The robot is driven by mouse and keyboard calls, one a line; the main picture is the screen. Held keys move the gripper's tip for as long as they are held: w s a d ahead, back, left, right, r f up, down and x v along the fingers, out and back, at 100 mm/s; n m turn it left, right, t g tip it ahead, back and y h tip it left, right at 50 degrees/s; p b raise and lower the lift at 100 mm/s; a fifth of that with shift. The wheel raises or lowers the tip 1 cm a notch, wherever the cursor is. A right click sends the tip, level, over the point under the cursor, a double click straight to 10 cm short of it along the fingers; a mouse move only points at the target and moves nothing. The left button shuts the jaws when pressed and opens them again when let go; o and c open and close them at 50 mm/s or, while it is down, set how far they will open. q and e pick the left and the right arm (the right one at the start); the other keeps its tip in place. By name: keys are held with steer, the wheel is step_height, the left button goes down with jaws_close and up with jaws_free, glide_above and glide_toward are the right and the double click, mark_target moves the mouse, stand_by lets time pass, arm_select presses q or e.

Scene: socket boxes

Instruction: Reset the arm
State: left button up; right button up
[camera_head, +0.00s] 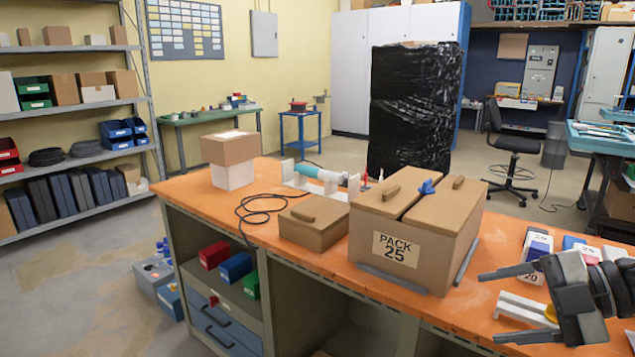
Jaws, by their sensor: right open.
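My right gripper (500,305) is at the right, above the right end of the orange workbench (330,262). Its two dark fingers point left, spread apart, with nothing between them that I can see as held. A large brown box marked PACK 25 (405,240) stands left of the gripper, apart from it. Its lid has two flaps with handles and a blue piece (427,187) on top. A smaller brown lidded box (308,225) sits to its left. Behind and partly under the gripper are small labelled boxes (536,243) and a white holder (522,308). My left gripper is not in view.
A brown box on a white one (231,160) stands at the bench's left end. A white fixture with a teal cylinder (322,175) and a black cable (262,206) lie nearby. A black-wrapped stack (410,110) stands behind the bench.

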step_height(320, 180, down, 12)
steer(key=s+a+m+t+b, duration=0.1)
steer(key=a+m+t, duration=0.1)
steer(key=m+t, duration=0.55)
steer(key=s+a+f+m+g+h+b, duration=0.1)
steer(key=s+a+f+m+h, duration=0.2)
steer(key=s+a+f+m, duration=0.2)
steer(key=s+a+f+m+g+h+b, duration=0.1)
steer(key=s+a+f+m+h, duration=0.3)
steer(key=f, duration=0.8)
steer(key=s+a+m+g, duration=0.1)
steer(key=s+a+m, duration=0.1)
steer(key=a+m, duration=0.2)
steer(key=shift+s+a+f+m+h, duration=0.3)
steer(key=shift+a+f+m, duration=0.1)
steer(key=shift+m, duration=0.25)
steer(key=shift+d, duration=0.1)
